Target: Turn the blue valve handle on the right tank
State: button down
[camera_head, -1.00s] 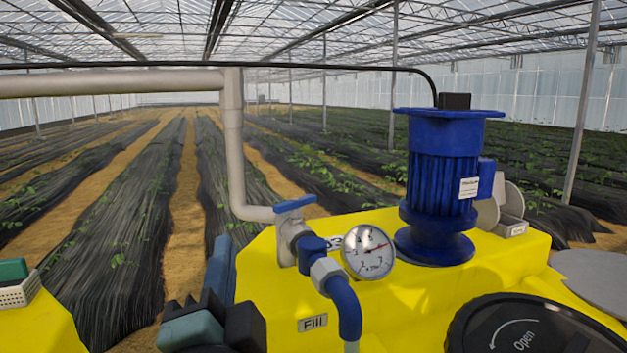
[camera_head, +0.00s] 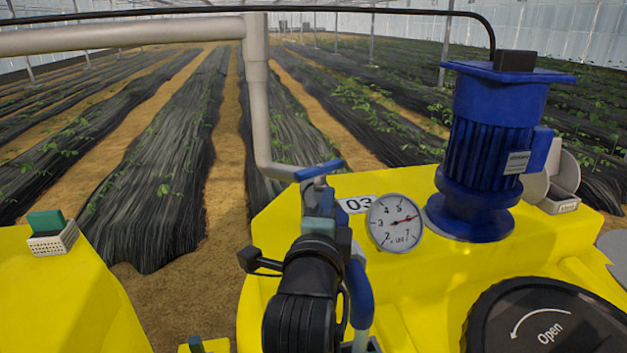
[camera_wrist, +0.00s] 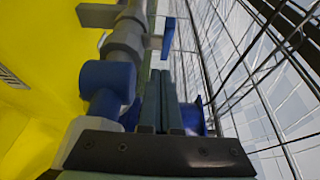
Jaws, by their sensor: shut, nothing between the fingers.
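The blue valve handle (camera_head: 319,170) sits on top of the grey valve on the right yellow tank (camera_head: 400,275), beside the "03" label. In the wrist view the handle (camera_wrist: 168,38) shows as a blue bar a little beyond my fingertips. My gripper (camera_head: 321,196) is in front of the valve, just below the handle in the head view, and hides most of the valve body. In the wrist view my gripper (camera_wrist: 161,74) has its two fingers together with nothing between them. I cannot tell whether the fingertips touch the handle; they look slightly short of it.
A pressure gauge (camera_head: 394,222) stands right of the valve, with a blue motor (camera_head: 492,150) behind it. A blue pipe elbow (camera_wrist: 107,84) is close beside my fingers. A grey pipe (camera_head: 258,110) rises behind the valve. A black lid (camera_head: 545,325) is at the lower right.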

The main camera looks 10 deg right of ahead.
aim_at(315, 177)
jog(key=shift+w+a, duration=0.25)
jog(key=shift+w, duration=0.5)
jog(key=shift+w+a, duration=0.2)
jog(key=shift+w, duration=0.55)
jog(key=shift+w+a, duration=0.25)
jog(key=shift+w, duration=0.5)
jog(key=shift+s, duration=0.1)
